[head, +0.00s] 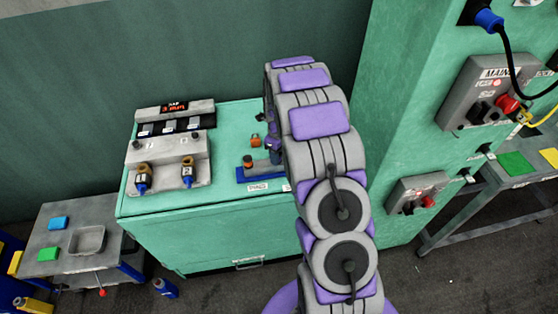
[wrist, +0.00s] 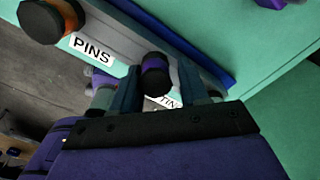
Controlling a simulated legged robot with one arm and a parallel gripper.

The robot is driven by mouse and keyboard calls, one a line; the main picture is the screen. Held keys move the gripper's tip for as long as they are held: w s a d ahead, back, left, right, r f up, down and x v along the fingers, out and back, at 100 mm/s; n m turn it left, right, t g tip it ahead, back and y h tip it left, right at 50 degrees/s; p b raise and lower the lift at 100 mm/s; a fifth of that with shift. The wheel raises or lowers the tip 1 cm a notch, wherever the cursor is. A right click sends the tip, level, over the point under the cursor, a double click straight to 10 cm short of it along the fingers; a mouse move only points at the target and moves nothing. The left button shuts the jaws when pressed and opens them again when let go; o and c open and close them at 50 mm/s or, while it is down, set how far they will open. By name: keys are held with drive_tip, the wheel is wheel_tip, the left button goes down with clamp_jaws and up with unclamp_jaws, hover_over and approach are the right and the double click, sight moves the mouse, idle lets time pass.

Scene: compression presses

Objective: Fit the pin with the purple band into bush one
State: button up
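The pin with the purple band (wrist: 155,75) has a dark cap and stands at the pin rack (wrist: 150,30) in the wrist view. My gripper (wrist: 158,88) has one finger on each side of this pin, with a narrow gap visible at the right finger. In the head view my arm hides most of the gripper and this pin. Bush one (head: 143,168) is a brass ring with a blue part marked 1, on the left of a grey block (head: 165,150). Bush two (head: 187,162) stands to its right.
An orange-banded pin (wrist: 60,15) stands in the rack beside the purple one. The rack has a blue base (head: 265,187) on the green bench (head: 230,125). A small orange item (head: 255,141) lies behind it. A green column (head: 395,130) rises at right.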

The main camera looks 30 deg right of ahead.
drive_tip(key=shift+a, duration=0.45)
drive_tip(key=c, duration=0.3)
drive_tip(key=shift+c, duration=1.4)
drive_tip(key=shift+d+r, duration=0.1)
drive_tip(key=shift+d, duration=0.05)
drive_tip(key=shift+w, duration=0.1)
drive_tip(key=shift+r, duration=0.1)
drive_tip(key=shift+r, duration=0.35)
drive_tip(key=shift+r+p, duration=1)
drive_tip(key=shift+r, duration=0.8)
drive_tip(key=shift+r+p, duration=0.9)
drive_tip(key=shift+r, duration=1.05)
